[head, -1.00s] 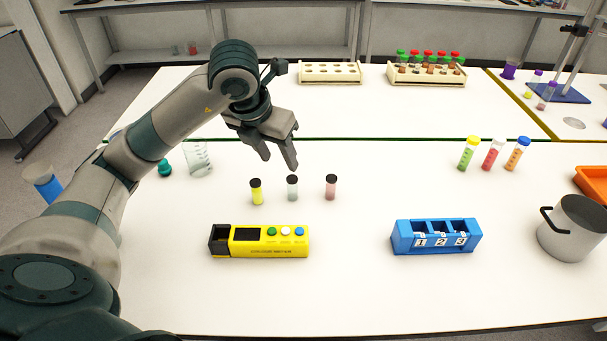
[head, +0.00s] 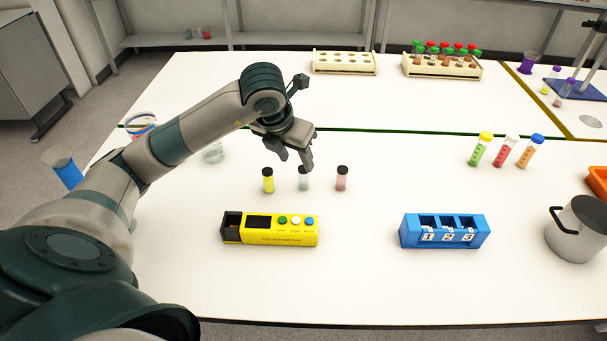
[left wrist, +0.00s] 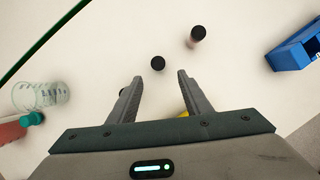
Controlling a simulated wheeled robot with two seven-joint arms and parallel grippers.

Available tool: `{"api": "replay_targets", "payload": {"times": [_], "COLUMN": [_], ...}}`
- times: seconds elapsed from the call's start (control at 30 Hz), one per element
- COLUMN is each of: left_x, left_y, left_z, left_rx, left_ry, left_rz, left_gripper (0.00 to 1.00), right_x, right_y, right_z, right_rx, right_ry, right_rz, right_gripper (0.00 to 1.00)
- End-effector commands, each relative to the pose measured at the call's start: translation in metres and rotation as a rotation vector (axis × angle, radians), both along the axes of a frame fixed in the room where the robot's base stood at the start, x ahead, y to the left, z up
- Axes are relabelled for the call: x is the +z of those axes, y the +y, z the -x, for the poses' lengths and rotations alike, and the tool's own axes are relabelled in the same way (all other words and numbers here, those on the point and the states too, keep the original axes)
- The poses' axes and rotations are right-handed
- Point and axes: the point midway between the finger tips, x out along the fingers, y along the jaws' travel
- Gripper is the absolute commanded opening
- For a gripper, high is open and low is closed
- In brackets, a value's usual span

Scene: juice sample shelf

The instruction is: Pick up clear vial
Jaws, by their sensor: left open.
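The clear vial (head: 304,183) with a black cap stands upright on the white table, between a yellow vial (head: 268,183) and a pink vial (head: 342,182). My left gripper (head: 296,161) is open and empty, just above and behind the clear vial; one fingertip overlaps its cap in the head view. In the left wrist view, the open jaws (left wrist: 157,83) point toward a black cap (left wrist: 158,62), which appears to be the clear vial's, just beyond the fingertips. The pink vial (left wrist: 197,36) lies further off, up and right. My right gripper is out of view.
A yellow colorimeter (head: 270,239) and a blue numbered rack (head: 445,243) stand in front of the vials. A glass beaker (head: 213,153) is behind the left arm. Several coloured tubes (head: 505,152) and a metal pot (head: 578,228) are at right. Table between is clear.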

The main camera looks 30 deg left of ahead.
Motion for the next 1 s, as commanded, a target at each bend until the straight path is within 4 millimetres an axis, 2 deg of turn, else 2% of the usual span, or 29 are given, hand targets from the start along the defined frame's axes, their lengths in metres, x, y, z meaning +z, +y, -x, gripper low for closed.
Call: {"api": "replay_targets", "payload": {"times": [0.2, 0.4, 0.77, 1.0], "left_x": [-0.034, -0.052, -0.054, -0.064], "left_y": [0.001, 0.001, 0.001, 0.002], "left_z": [-0.013, -0.021, -0.022, -0.026], "left_rx": [0.0, -0.001, -0.001, 0.001], "left_ry": [0.004, 0.001, -0.001, 0.003], "left_rz": [0.0, 0.0, 0.0, 0.001], "left_gripper": [0.45, 0.45, 0.45, 0.45], "right_x": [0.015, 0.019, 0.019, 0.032], "right_y": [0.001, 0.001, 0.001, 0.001], "right_z": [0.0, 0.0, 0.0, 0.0], "right_rx": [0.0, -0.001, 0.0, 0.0], "right_ry": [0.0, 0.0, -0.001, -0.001], "right_rz": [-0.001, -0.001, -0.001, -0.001], "right_gripper": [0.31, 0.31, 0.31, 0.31]}}
